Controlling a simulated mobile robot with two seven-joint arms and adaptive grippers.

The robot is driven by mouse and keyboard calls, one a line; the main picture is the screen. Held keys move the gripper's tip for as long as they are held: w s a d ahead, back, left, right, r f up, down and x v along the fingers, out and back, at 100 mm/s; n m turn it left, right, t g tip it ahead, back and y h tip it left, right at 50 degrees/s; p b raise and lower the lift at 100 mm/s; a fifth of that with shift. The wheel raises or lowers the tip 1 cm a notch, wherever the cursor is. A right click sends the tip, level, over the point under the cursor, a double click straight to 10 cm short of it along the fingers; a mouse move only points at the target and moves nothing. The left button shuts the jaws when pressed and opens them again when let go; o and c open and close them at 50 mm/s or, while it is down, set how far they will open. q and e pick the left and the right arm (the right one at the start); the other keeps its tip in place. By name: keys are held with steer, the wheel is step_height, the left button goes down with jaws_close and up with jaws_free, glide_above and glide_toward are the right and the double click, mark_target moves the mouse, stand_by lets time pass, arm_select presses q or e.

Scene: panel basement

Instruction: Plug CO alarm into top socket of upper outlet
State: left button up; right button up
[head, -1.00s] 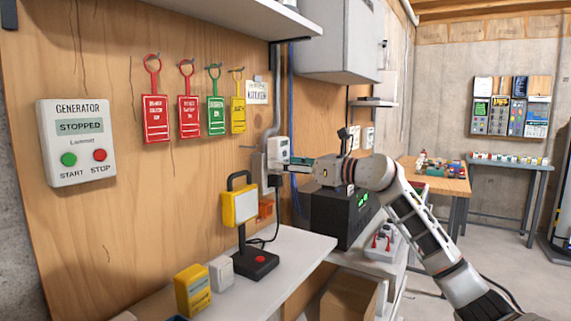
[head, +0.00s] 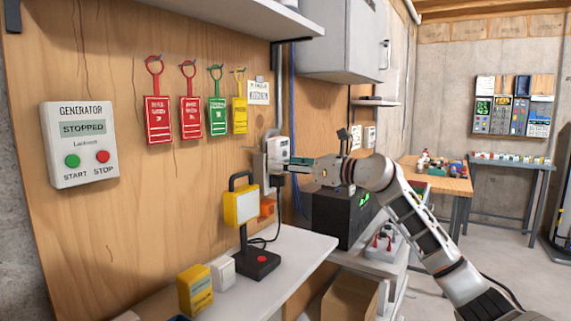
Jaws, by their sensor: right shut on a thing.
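A white CO alarm (head: 279,150) with a small dark display is at the upper outlet (head: 266,174) on the wooden panel. My right gripper (head: 291,163) is shut on the alarm, its arm coming in from the right. The alarm covers the upper part of the outlet, so the top socket is hidden and I cannot tell whether the prongs are in it. A black plug (head: 277,181) with a hanging cord sits below the alarm at the outlet. My left gripper is not in view.
A yellow work lamp (head: 241,206) stands on the white shelf (head: 290,254) below the outlet. A yellow box (head: 195,290) and a small white box (head: 223,270) are at the front. A black unit with a green display (head: 342,218) stands below my right gripper.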

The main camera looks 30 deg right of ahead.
steer(key=shift+w+a, duration=0.1)
stand_by(1.1)
steer(key=o, duration=1.3)
steer(key=v, duration=1.2)
